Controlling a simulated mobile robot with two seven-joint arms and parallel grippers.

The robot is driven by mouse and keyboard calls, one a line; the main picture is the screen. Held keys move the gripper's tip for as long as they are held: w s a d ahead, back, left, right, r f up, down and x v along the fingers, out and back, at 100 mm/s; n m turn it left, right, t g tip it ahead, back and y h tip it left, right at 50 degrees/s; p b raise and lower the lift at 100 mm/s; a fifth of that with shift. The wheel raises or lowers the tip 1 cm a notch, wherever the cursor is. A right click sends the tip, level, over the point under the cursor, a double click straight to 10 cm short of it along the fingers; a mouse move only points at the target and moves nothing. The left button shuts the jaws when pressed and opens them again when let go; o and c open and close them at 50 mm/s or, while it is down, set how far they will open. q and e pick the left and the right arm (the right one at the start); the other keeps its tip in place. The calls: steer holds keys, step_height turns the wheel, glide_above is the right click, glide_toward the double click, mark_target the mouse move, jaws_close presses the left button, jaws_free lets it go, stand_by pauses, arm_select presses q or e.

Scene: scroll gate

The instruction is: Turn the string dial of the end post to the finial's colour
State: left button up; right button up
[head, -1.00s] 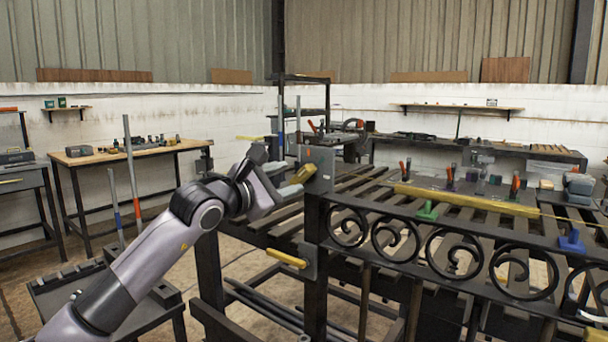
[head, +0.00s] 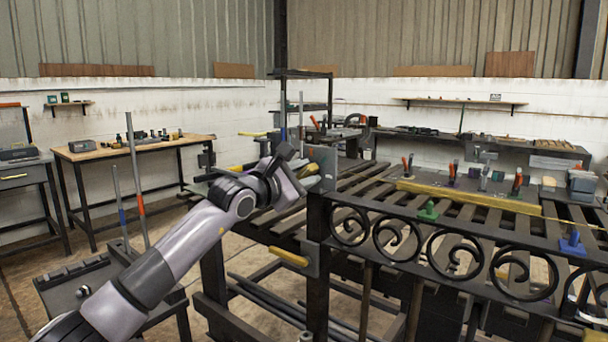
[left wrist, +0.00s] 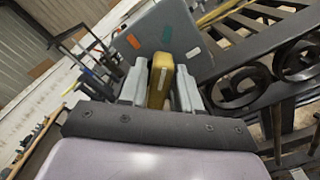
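The grey dial plate (head: 322,165) stands at the top of the dark end post (head: 317,215). In the left wrist view the plate (left wrist: 150,38) carries orange, green and white marks near its edge, and a brass-coloured handle (left wrist: 159,82) sticks out from it. My left gripper (head: 306,172) is at the plate. Its two grey fingers (left wrist: 160,92) stand on either side of the handle, close to it; whether both press on it is unclear. I cannot make out the finial. My right gripper is not in view.
A second grey plate with a yellow handle (head: 289,257) is lower on the post. A scrolled iron panel (head: 440,250) and slatted bench (head: 375,195) extend right, with a long yellow bar (head: 468,196), a green block (head: 428,212) and a blue block (head: 572,243).

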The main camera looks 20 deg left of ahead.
arm_select(q)
jaws_close()
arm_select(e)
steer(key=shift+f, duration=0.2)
arm_select(q)
steer(key=shift+f+n+b, duration=0.1)
steer(key=shift+n+b, duration=0.45)
steer(key=shift+n, duration=0.05)
steer(key=shift+n+b, duration=0.4)
steer(key=shift+n, duration=1.1)
steer(key=n, duration=0.3)
steer(key=shift+w+a+r+n, duration=0.1)
steer(key=shift+a+r+n, duration=0.1)
steer(key=shift+n, duration=0.6)
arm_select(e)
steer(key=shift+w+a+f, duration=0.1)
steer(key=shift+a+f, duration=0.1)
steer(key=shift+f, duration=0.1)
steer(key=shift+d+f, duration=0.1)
